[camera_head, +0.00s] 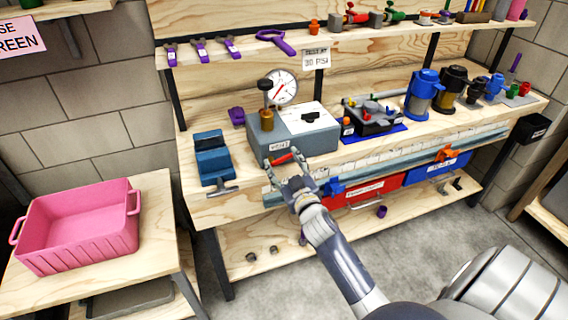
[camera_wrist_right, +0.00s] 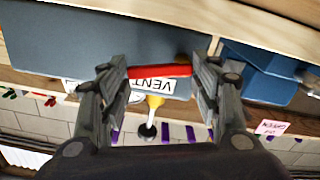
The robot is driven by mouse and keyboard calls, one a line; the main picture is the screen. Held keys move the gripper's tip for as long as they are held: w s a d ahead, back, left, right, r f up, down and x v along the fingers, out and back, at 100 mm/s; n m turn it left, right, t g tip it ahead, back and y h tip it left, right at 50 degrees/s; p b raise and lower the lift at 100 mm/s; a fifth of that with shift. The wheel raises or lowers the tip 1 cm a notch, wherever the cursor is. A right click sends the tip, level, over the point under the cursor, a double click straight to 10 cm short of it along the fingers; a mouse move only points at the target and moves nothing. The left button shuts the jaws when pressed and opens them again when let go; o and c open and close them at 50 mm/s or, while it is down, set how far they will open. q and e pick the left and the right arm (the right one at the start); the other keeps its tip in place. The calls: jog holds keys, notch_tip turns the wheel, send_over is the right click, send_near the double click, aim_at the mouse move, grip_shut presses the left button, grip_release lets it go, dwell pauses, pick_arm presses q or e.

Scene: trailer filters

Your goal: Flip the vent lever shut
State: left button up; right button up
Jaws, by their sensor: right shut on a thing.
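The grey test box (camera_head: 262,140) stands on the wooden workbench, with a dial gauge (camera_head: 281,87) behind it. On its front is a red vent lever (camera_head: 282,160) beside a white label. In the right wrist view the red lever (camera_wrist_right: 160,71) lies crosswise, next to the upside-down VENT label (camera_wrist_right: 150,85). My right gripper (camera_head: 287,165) is at the box front. In the wrist view its two fingers (camera_wrist_right: 160,75) are at either end of the lever, shut on it. My left gripper is out of view.
A blue vise (camera_head: 212,157) stands left of the box. A black device on a blue mat (camera_head: 378,135) and several filter housings (camera_head: 423,93) stand to the right. A pink crate (camera_head: 80,232) sits on the side table at left. Red and blue bins (camera_head: 374,190) hang below the benchtop.

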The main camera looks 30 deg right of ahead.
jog(key=m, duration=0.1)
jog(key=m+p, duration=0.1)
jog(key=m, duration=0.1)
jog(key=shift+f, duration=0.35)
jog(key=o, duration=1.1)
jog(key=shift+c, duration=0.2)
jog(key=shift+s, duration=0.15)
jog(key=v, duration=1.1)
jog(key=shift+s, duration=0.35)
jog(key=shift+a, duration=0.15)
